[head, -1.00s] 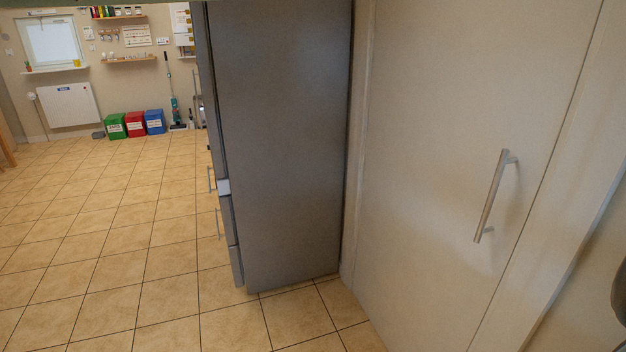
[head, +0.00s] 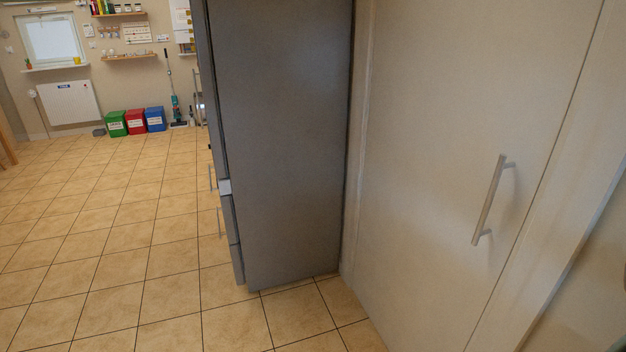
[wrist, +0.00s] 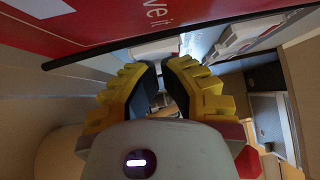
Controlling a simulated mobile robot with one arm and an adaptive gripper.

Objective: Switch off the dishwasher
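I cannot make out the dishwasher or its controls in either view. My gripper (wrist: 161,66) shows in the wrist view, with yellow ribbed fingers and dark inner pads. Its fingertips are close together and I see nothing held between them. How far apart they are is hard to judge from this angle. It does not show clearly in the head view.
A tall grey fridge-like cabinet (head: 282,150) stands ahead, beside a pale door (head: 430,150) with a bar handle (head: 488,200). Open tiled floor (head: 100,240) lies left. Green (head: 116,123), red (head: 135,121) and blue (head: 155,119) bins stand at the far wall. A red panel (wrist: 100,25) crosses the wrist view.

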